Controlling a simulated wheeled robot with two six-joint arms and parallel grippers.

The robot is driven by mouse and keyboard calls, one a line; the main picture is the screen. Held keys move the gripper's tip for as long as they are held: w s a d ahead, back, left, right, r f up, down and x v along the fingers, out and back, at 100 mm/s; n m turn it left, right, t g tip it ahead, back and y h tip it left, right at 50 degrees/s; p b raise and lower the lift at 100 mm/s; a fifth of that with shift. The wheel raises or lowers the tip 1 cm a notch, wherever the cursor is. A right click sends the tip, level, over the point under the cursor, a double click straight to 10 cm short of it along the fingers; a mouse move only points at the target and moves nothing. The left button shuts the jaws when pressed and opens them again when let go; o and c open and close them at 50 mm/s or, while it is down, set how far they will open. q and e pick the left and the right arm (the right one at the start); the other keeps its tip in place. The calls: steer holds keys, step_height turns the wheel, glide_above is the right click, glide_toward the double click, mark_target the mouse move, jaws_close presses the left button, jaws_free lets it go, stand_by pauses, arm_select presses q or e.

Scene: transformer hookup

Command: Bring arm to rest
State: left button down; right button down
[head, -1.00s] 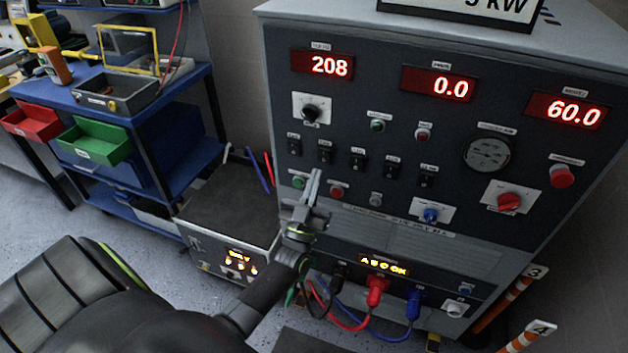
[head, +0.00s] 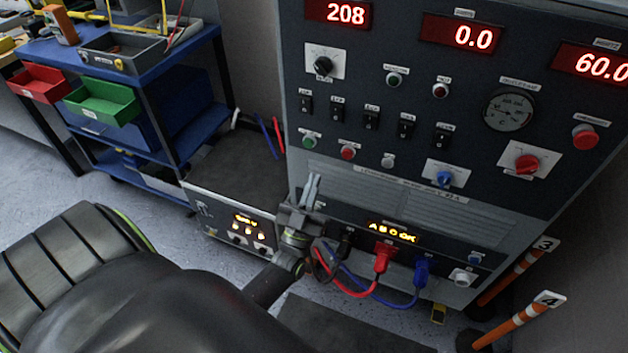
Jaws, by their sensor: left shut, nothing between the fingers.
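My left gripper (head: 312,188) is in the middle of the head view, in front of the lower left of the dark control cabinet (head: 400,60). Its fingers point up and are together, with nothing between them. My left arm (head: 270,283) comes in from the lower left. Black, red and blue plugs sit in the cabinet's lower sockets, close to the right of the gripper; the red plug (head: 381,258) and blue plug (head: 421,268) show clearly. The cabinet displays read 208, 0.0 and about 60.0. My right gripper does not show.
A low box with lit displays (head: 240,165) stands left of the cabinet. A blue cart (head: 165,65) with red (head: 42,85) and green (head: 105,103) bins stands at the back left. Orange-white posts 3 (head: 515,275) and 4 (head: 515,325) stand at the right. Cables hang below the sockets.

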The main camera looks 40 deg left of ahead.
arm_select(q)
steer(key=shift+f, duration=0.1)
stand_by(0.3)
step_height(320, 180, down, 17)
steer(key=s+m+g+h+p, duration=0.2)
steer(key=g+h, duration=0.2)
steer(key=g, duration=0.3)
steer(key=s+f+g, duration=0.7)
steer(key=s+f, duration=0.4)
steer(key=f, duration=0.5)
steer(key=s+f+g, duration=0.3)
steer(key=s, duration=0.5)
steer(key=s+f+g+p, duration=0.1)
steer(key=s+f+g, duration=0.3)
steer(key=s, duration=0.5)
steer(key=s+f+g+p, duration=0.1)
steer(key=s+f+g, duration=0.2)
steer(key=s, duration=0.6)
steer(key=shift+s+d+f+h, duration=0.25)
steer(key=shift+d+f+h, duration=0.05)
steer(key=shift+d+h, duration=0.1)
